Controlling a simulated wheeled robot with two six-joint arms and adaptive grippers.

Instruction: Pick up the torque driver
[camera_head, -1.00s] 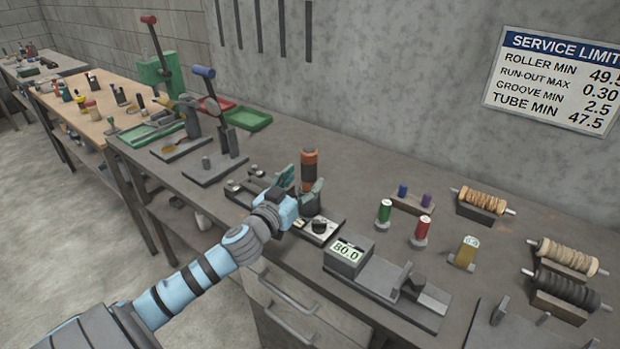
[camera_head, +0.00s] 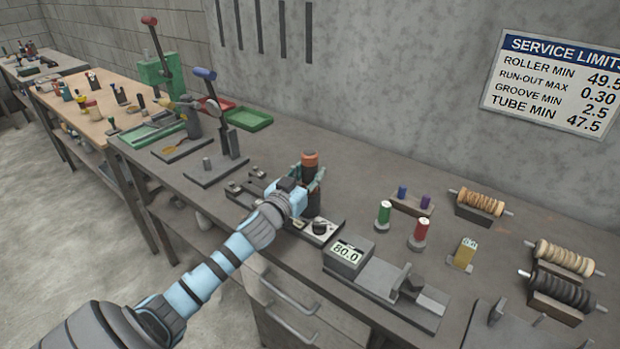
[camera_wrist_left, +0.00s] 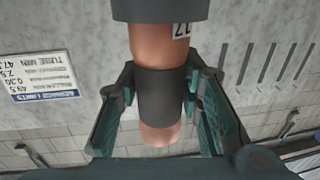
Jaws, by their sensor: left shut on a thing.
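The torque driver (camera_head: 310,160) is an upright cylinder with orange and dark grey bands. It stands near the middle of the workbench, at the back of a low fixture with a round black knob. In the left wrist view the driver (camera_wrist_left: 163,98) passes between the two green fingers, with a small number label on its orange part. My left gripper (camera_head: 307,180) is shut on it, a finger on each side of its dark grey band. The gripper's body partly hides the driver's lower part in the head view. My right gripper is not in view.
A grey gauge (camera_head: 347,254) reading 80.0 stands to the right of the driver. Green (camera_head: 384,213) and red (camera_head: 421,231) cylinders stand further right. A lever press (camera_head: 222,130) stands to the left. The bench behind the driver is clear up to the wall.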

